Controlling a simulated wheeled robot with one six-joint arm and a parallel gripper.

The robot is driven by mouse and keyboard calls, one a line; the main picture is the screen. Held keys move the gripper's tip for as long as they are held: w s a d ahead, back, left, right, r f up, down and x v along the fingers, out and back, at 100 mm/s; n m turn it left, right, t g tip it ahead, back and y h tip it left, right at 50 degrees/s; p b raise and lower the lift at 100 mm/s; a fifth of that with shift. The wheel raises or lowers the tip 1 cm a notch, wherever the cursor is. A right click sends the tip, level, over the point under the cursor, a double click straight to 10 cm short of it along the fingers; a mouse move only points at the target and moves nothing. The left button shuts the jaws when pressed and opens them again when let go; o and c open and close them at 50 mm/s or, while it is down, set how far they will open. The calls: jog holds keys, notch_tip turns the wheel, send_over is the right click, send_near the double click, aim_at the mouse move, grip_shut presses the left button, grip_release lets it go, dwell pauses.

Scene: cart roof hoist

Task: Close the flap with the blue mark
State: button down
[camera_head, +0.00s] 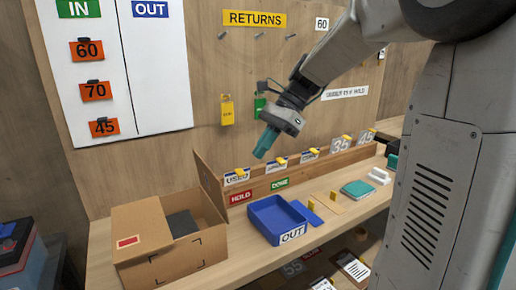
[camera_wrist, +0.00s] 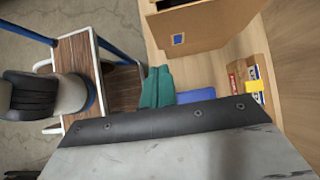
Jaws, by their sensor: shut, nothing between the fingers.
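An open cardboard box (camera_head: 165,265) stands at the left end of the bench. Its left flap (camera_head: 150,217), with a red mark, lies folded over part of the opening. Its right flap (camera_head: 209,183) stands up; the outer face is hidden in the head view. In the wrist view, a blue mark (camera_wrist: 178,39) shows on a cardboard face (camera_wrist: 205,30), which seems to be this flap's outer side. My gripper (camera_head: 262,153) is shut and empty, in the air to the right of the box and above the bench. Its teal fingers (camera_wrist: 157,88) also show in the wrist view, apart from the cardboard.
A blue OUT tray (camera_head: 262,225) sits right of the box. A low wooden rail (camera_head: 290,174) with labels runs along the back. A dark item (camera_head: 182,223) lies in the box. A board with hanging tags (camera_head: 227,109) rises behind.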

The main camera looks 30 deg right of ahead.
aim_at(222, 193)
jog(key=x, duration=0.3)
jog(key=a+r+x, duration=0.1)
jog(key=x, duration=0.5)
jog(key=shift+a+r, duration=0.15)
jog(key=shift+a, duration=0.7)
